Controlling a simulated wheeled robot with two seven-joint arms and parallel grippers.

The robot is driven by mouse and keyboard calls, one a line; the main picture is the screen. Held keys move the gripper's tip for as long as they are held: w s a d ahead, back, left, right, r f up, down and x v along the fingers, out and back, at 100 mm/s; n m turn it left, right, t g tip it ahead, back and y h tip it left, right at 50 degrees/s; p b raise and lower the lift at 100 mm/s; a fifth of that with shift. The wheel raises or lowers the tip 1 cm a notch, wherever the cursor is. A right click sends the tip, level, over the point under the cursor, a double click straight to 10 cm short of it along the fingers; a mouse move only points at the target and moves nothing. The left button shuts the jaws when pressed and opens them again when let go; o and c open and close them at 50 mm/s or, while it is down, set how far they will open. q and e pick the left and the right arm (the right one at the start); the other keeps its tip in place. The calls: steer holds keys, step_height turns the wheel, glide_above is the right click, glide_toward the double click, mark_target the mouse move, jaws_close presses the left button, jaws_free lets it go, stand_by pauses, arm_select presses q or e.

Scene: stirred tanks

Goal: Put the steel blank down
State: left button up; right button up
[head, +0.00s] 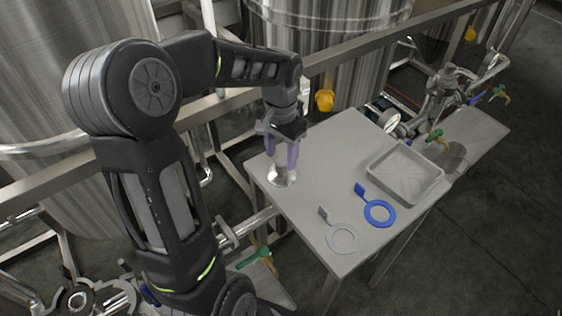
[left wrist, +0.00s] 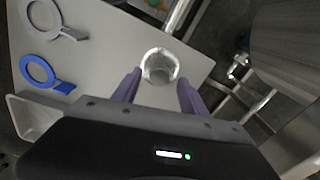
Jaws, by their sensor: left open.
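The steel blank (head: 282,177) is a shiny round metal piece standing on the left part of the grey table (head: 320,150), close to its edge. It also shows in the left wrist view (left wrist: 160,66), between and just beyond the fingertips. My left gripper (head: 282,158) is above the blank, pointing down, with its purple fingers spread. In the left wrist view my left gripper (left wrist: 158,85) has a gap on both sides of the blank, and the fingers look apart from it. My right gripper is in neither view.
A blue ring with a tab (head: 379,212) and a grey ring with a tab (head: 342,238) lie near the table's front. A grey tray (head: 405,177) sits at the right. Valves and pipes (head: 440,90) stand beyond it, and steel tanks (head: 330,40) behind. The table's middle is clear.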

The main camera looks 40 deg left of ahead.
mark_target(281, 163)
arm_select(q)
step_height(281, 163, up, 8)
stand_by(0.9)
